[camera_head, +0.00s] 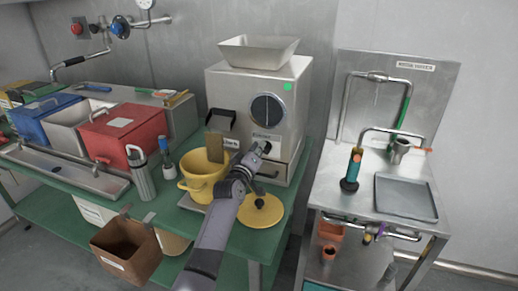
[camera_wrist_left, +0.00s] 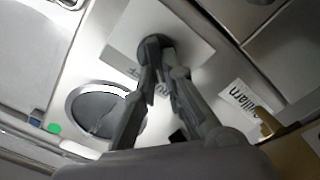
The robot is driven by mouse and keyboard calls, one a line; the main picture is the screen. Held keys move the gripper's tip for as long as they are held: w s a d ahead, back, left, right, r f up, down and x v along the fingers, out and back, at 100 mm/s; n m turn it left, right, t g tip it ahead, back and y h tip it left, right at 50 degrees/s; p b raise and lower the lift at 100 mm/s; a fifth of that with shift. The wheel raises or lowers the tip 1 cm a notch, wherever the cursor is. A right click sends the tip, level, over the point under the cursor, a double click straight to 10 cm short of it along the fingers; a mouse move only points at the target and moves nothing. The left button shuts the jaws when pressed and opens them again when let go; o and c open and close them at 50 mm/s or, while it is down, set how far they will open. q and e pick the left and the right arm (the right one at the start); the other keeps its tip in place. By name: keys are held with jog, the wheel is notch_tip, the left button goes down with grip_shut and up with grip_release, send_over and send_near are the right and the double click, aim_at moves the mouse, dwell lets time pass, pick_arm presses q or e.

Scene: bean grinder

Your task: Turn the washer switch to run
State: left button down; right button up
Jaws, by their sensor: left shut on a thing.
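A grey steel machine (camera_head: 230,88) stands on the green bench with a hopper on top and a round dark window (camera_head: 267,110). On its front is a pale label plate (camera_wrist_left: 120,48) with a small dark switch knob (camera_wrist_left: 153,42). My left gripper (camera_head: 262,148) reaches up to this plate from below, over the yellow pot. In the left wrist view its two fingers (camera_wrist_left: 160,62) are closed in on the knob. They hide part of the plate's lettering, and the knob's setting cannot be read. My right gripper is not in view.
A yellow pot (camera_head: 198,180) and its round yellow lid (camera_head: 265,214) are beside and below my left arm. A red bin (camera_head: 125,132) and a steel flask (camera_head: 141,178) stand to the left. A steel sink stand (camera_head: 450,220) is at right.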

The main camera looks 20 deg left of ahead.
pick_arm(q)
jog(key=c, duration=1.7)
grip_release()
jog(key=s, duration=1.2)
jog(key=shift+a, duration=0.2)
jog(key=shift+f, duration=0.1)
